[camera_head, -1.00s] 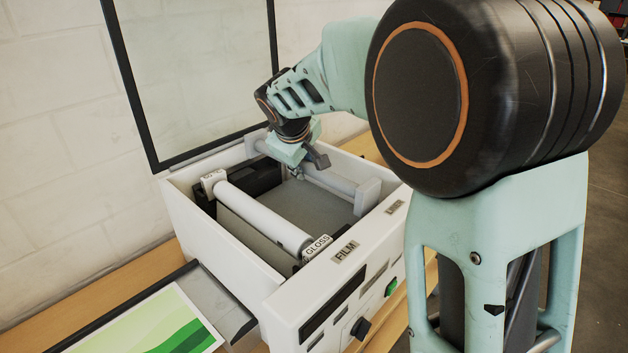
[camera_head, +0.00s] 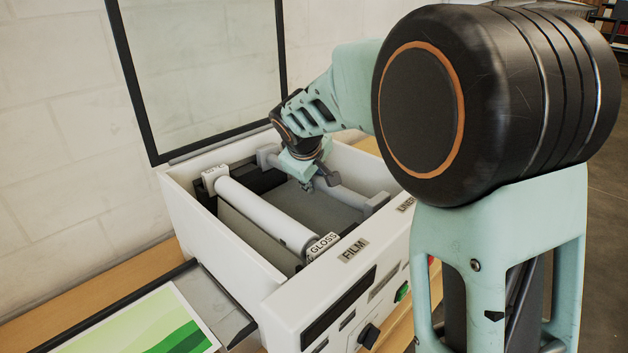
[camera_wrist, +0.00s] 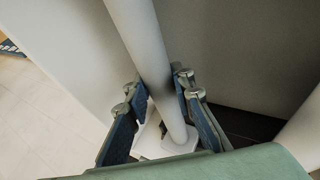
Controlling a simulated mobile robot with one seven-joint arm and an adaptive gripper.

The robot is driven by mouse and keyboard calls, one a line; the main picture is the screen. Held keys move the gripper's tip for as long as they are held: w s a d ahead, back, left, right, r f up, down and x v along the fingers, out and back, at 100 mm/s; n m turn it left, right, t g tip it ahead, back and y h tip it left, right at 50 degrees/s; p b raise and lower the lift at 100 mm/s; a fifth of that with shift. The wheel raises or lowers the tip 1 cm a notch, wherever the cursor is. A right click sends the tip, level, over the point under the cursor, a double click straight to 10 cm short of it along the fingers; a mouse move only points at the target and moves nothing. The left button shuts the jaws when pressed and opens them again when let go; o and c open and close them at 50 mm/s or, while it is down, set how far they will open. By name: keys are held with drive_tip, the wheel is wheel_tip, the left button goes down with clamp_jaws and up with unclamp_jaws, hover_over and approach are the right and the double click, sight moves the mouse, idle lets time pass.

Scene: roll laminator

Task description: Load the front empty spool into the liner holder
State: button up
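The empty spool (camera_head: 350,196) is a bare pale tube at the back right inside the open laminator (camera_head: 215,240). It lies low, roughly parallel to the film roll. My gripper (camera_head: 319,180) points down at its middle. In the wrist view, the fingers of my gripper (camera_wrist: 157,82) stand on both sides of the spool (camera_wrist: 150,60), close against it near the tips, and appear shut on it. Pale square blocks (camera_head: 376,201) show at the spool's ends. Whether they sit fully in the liner holder is hidden. The LINER label (camera_head: 405,204) is on the front wall.
A white roll labelled GLOSS (camera_head: 265,217) lies in front of the spool, near the FILM label (camera_head: 354,250). The glass lid (camera_head: 200,60) stands open behind. A feed tray (camera_head: 205,295) with a green printed sheet (camera_head: 150,325) is at the lower left.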

drive_tip(key=o, duration=0.4)
drive_tip(key=shift+r, duration=0.1)
drive_tip(key=shift+r, duration=0.15)
drive_tip(key=v, duration=1.2)
